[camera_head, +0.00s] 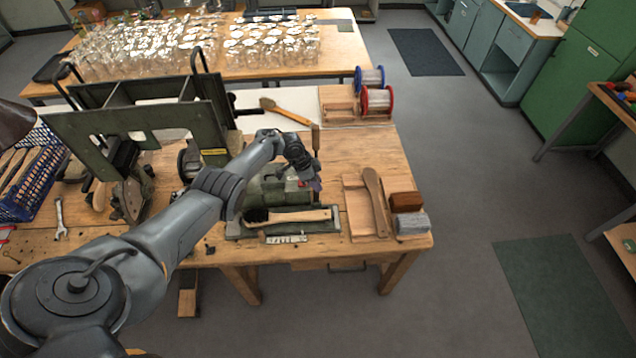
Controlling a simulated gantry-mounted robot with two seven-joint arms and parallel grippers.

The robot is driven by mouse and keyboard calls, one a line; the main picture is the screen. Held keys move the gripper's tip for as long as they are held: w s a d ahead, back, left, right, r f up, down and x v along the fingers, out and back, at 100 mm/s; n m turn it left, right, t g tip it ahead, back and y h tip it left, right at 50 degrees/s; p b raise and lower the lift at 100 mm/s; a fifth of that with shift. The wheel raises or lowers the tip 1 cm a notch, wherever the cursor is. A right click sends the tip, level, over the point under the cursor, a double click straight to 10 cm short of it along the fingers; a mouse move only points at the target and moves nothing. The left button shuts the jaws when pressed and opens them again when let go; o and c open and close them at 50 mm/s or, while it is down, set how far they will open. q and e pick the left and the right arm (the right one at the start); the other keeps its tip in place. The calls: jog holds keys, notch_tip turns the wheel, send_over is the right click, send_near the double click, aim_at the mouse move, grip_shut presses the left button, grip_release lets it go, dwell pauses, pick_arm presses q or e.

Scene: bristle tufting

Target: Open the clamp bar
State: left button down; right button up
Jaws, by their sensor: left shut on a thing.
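The green tufting fixture (265,193) sits near the front edge of the wooden bench. A brush with a pale wooden handle (305,215) lies along its front, dark bristles at the left end. My left arm reaches in from the lower left over the fixture. My left gripper (314,183) points down at the fixture's right end, shut on what appears to be the clamp bar there. The gripper hides most of the bar, so its angle cannot be told. A small red part shows beside the fingers. My right gripper is not in view.
A large dark green frame (150,115) stands left of the fixture. A wooden tray (358,208) with a paddle, a brown block (405,202) and a grey block (411,223) lie to the right. Red (377,101) and blue (369,79) spools stand behind.

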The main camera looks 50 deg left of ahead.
pick_arm(q)
jog(key=shift+f, duration=0.15)
jog(key=c, duration=1)
grip_release()
jog(key=shift+a, duration=0.1)
jog(key=shift+o, duration=0.2)
jog(key=shift+s+a+r+p, duration=0.1)
jog(key=shift+r+p, duration=0.3)
jog(key=shift+r, duration=0.2)
jog(key=p+v, duration=0.3)
jog(key=v, duration=0.6)
jog(key=shift+s+r, duration=0.15)
jog(key=shift+r, duration=0.15)
jog(key=shift+a, duration=0.1)
